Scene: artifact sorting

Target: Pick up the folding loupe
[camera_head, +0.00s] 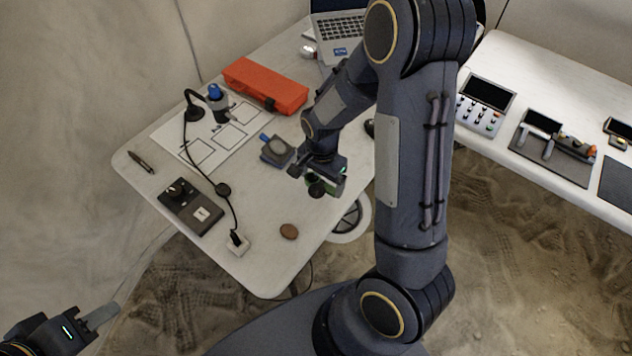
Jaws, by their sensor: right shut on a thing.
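My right gripper (318,182) is over the right part of the white table, at the end of the arm that crosses the middle of the view. It is shut on a small dark rounded thing (317,189), which looks like the folding loupe. The fingers hide part of it, and I cannot tell whether it touches the tabletop. My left gripper (103,316) is at the lower left, away from the table and with nothing visible in it. I cannot tell how far its fingers are apart.
The white table (262,265) also bears an orange case (265,84), a dark blue device with a round pale disc (277,150), a brown disc (289,231), a black control box (190,205), a pen (141,162) and a laptop (341,27). A second table (545,83) with tools stands right.

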